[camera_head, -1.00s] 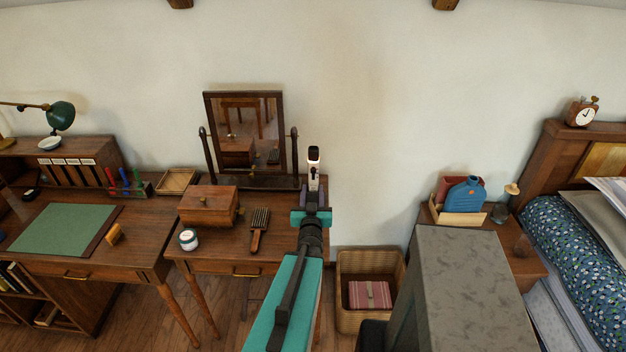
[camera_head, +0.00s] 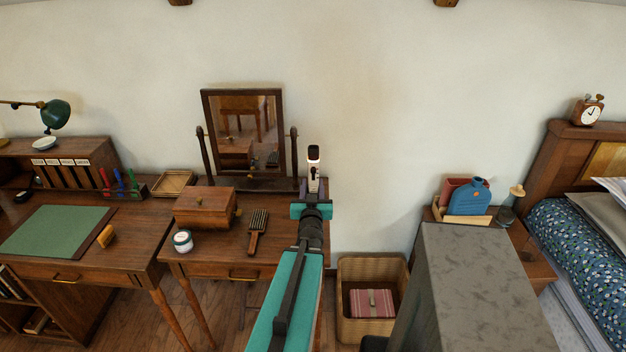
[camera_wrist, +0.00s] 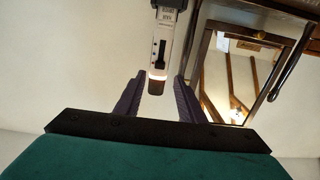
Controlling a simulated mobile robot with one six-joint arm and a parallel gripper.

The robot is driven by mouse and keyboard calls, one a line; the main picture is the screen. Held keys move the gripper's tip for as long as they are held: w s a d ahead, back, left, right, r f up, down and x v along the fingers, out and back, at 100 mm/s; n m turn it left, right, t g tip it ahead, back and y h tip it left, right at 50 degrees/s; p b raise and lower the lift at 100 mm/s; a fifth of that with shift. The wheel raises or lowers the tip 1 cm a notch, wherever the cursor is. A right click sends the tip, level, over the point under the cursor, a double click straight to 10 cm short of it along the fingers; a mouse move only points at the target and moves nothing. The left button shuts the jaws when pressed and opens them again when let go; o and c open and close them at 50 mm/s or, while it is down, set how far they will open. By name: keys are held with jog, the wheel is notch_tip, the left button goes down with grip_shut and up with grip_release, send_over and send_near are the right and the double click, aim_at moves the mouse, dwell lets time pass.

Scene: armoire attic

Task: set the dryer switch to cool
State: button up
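The dryer (camera_head: 314,168) shows in the head view as a white and dark upright shape just beyond my gripper, at the right end of the dressing table. In the wrist view the dryer (camera_wrist: 165,45) hangs down from the top edge, white with a dark slotted switch (camera_wrist: 160,50) on its face. A pale band and a brown end are at its lower end. My gripper (camera_wrist: 155,95) has its two dark purple fingers apart, one on each side of the dryer's lower end, with gaps visible. The switch's setting labels are too small to read.
A tilting mirror (camera_head: 243,130) stands left of the dryer; it also shows at right in the wrist view (camera_wrist: 232,75). A wooden box (camera_head: 204,208), brush (camera_head: 258,232) and jar (camera_head: 183,241) lie on the dressing table (camera_head: 210,266). A basket (camera_head: 345,325) stands on the floor at right.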

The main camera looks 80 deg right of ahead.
aim_at(313, 171)
jog(key=shift+d+f+b, duration=0.1)
jog(key=shift+d+b, duration=0.6)
jog(key=shift+b, duration=0.9)
jog(key=shift+w+d+p, duration=0.2)
jog(key=shift+d+p, duration=0.15)
jog(key=shift+d, duration=1.05)
jog(key=shift+w+d+p, duration=0.15)
jog(key=shift+d+p, duration=0.15)
jog(key=shift+d, duration=1.05)
grip_shut()
